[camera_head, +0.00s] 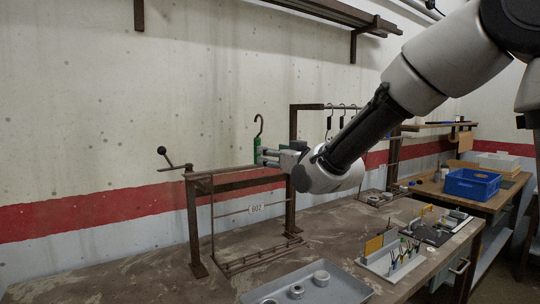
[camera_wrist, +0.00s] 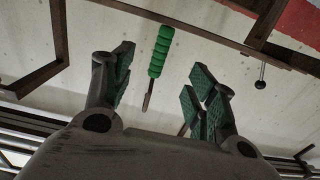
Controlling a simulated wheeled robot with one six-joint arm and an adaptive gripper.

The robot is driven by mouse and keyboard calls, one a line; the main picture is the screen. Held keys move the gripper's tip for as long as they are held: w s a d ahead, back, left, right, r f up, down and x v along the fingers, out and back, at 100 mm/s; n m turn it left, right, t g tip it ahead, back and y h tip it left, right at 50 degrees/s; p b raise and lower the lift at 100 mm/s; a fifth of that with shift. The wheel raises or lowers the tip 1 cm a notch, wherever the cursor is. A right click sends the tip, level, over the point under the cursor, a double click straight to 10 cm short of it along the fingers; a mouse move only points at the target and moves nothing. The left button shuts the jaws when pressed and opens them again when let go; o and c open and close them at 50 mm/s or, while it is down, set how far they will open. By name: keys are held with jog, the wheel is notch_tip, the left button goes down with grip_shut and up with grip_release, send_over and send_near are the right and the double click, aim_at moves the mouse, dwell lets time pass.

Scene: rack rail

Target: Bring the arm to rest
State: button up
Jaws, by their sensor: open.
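My gripper (camera_head: 268,157) is at the end of the arm, which reaches in from the upper right, and stands near the rail of the rack (camera_head: 236,183). In the wrist view its fingers (camera_wrist: 160,88) are spread apart with green pads. A dark hook (camera_head: 258,125) with a green grip stands upright just beyond the fingertips in the head view. Its ribbed green grip (camera_wrist: 160,50) and thin shaft show in the gap between the fingers in the wrist view, apart from both pads. How the hook is supported is hidden.
A ball-ended lever (camera_head: 168,158) sits at the rack's left end. A grey tray with metal rings (camera_head: 345,288) lies in front. Several hooks hang from a rail (camera_head: 342,106) behind the arm. A blue crate (camera_head: 472,184) stands at right. The left bench top is clear.

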jog(key=v, duration=0.3)
jog(key=shift+s+d, duration=0.15)
jog(key=shift+s, duration=0.1)
notch_tip(320, 180, down, 10)
jog(key=s+d+g+h, duration=0.1)
jog(key=s+g+h, duration=0.1)
jog(key=g+h, duration=0.15)
jog(key=s+d+f+g+h, duration=0.2)
jog(key=s+d+f+g, duration=0.4)
jog(key=d, duration=0.3)
jog(key=s+d+r+m+h, duration=0.1)
jog(key=s+d+m+h, duration=0.1)
jog(key=s+d, duration=0.9)
jog(key=s+d+r+m+g+h, duration=0.1)
jog(key=s+d+m, duration=0.3)
jog(key=s+d, duration=0.8)
jog(key=shift+s+d+r+m+h, duration=0.25)
jog(key=shift+r+m+h, duration=0.15)
jog(key=shift+r+h, duration=0.4)
